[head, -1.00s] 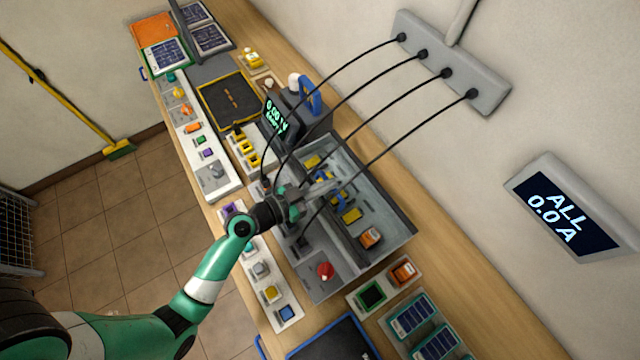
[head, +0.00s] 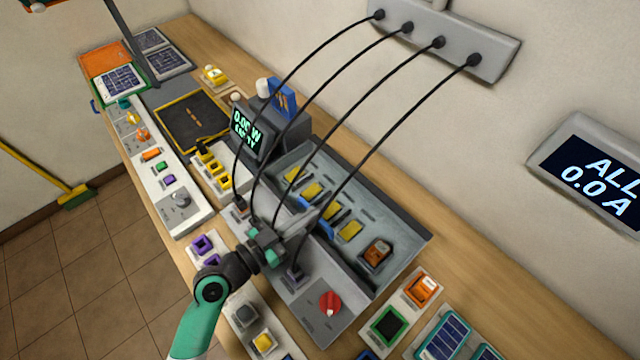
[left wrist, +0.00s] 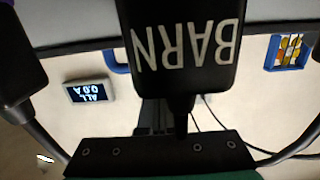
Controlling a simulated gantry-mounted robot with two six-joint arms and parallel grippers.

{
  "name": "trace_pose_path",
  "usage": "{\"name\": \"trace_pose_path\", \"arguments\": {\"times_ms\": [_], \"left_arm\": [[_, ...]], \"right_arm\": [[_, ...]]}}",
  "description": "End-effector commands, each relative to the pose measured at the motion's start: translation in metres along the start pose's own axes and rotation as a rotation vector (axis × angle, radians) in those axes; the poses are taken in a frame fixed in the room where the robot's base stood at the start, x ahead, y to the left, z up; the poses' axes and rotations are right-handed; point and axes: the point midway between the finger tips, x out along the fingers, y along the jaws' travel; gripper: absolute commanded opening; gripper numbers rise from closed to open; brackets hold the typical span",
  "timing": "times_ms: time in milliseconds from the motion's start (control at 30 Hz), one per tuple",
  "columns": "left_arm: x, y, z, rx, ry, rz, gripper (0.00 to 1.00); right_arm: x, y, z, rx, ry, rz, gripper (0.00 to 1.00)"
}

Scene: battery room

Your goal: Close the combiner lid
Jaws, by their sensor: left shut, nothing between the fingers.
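The grey combiner box (head: 340,332) stands on the bench with its fuse compartment visible from above. Yellow fuses (head: 350,230) and an orange block (head: 376,252) show inside. A dark grey slab (head: 405,238) borders the compartment on the wall side; I cannot tell the lid's exact angle. Contact cannot be told.
Black cables (head: 365,130) run from the wall strip (head: 480,45) down to the box, passing close to my gripper. A red knob (head: 330,302) is on the box's front panel. A meter (head: 248,130) stands left of it. Small modules crowd the bench's near side.

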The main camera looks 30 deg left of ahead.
Motion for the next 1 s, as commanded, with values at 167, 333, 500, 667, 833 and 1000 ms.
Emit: {"name": "trace_pose_path", "arguments": {"times_ms": [167, 333, 500, 667, 833, 1000], "left_arm": [[0.000, 0.002, 0.001, -0.002, -0.019, 0.007, 0.00], [0.003, 0.002, -0.037, 0.001, -0.009, 0.009, 0.00], [-0.033, 0.000, -0.025, -0.004, -0.008, 0.001, 0.00], [-0.070, 0.000, -0.019, -0.001, -0.004, 0.000, 0.00], [-0.090, 0.000, -0.017, 0.000, -0.003, 0.003, 0.00], [-0.094, 0.001, -0.019, 0.002, 0.000, 0.007, 0.00]], "right_arm": [[0.004, 0.000, -0.004, 0.000, 0.000, 0.000, 0.50], [0.025, 0.000, -0.023, 0.000, 0.000, 0.000, 0.50], [0.015, 0.000, -0.013, 0.000, -0.001, 0.000, 0.50], [0.008, 0.000, -0.007, 0.000, -0.001, 0.000, 0.50], [0.006, 0.000, -0.005, 0.000, 0.000, 0.000, 0.50], [0.006, 0.000, -0.005, 0.000, 0.000, 0.000, 0.50]]}}
